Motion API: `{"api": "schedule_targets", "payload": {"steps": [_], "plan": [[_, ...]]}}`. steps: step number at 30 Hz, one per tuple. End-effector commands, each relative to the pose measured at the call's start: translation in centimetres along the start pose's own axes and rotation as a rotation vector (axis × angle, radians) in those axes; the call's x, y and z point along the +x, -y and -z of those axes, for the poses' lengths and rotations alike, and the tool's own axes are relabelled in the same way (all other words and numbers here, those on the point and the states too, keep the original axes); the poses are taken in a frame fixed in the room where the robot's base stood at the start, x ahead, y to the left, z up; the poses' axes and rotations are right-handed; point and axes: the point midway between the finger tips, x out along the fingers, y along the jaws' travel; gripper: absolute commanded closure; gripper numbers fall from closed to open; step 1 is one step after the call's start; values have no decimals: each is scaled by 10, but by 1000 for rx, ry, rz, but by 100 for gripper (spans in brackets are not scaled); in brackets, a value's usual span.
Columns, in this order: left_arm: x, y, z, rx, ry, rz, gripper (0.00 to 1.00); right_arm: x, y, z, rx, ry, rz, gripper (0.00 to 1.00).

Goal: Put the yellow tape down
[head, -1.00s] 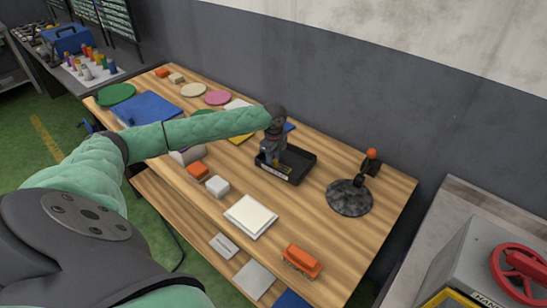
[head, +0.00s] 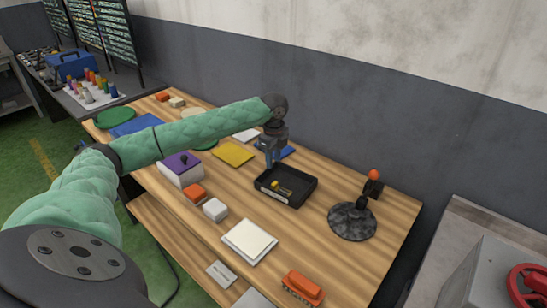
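A small yellow tape (head: 275,184) lies inside the black tray (head: 302,201), on its floor toward the left. A small dark and yellow piece shows beside it, too small to make out. My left gripper (head: 271,163) is above the tray's back left edge, pointing down. It is apart from the tape and nothing shows in it. Its fingers are small in the picture but look open. My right gripper is not in view.
Bare wood lies front right.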

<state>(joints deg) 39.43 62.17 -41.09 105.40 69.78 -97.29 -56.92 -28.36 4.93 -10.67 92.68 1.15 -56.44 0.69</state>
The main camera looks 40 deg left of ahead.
Motion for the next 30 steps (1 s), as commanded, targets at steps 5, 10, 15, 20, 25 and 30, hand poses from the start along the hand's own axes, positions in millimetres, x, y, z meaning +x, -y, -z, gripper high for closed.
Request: {"api": "schedule_targets", "payload": {"steps": [5,10,15,20,25,30], "plan": [[-15,0,0,1,1,1,65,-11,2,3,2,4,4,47],[-19,0,0,0,0,0,65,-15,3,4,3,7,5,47],[-19,0,0,0,0,0,65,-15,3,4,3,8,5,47],[-19,0,0,0,0,0,65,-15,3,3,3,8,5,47],[-20,0,0,0,0,0,65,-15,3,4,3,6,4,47],[-32,0,0,0,0,1,65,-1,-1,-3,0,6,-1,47]]}}
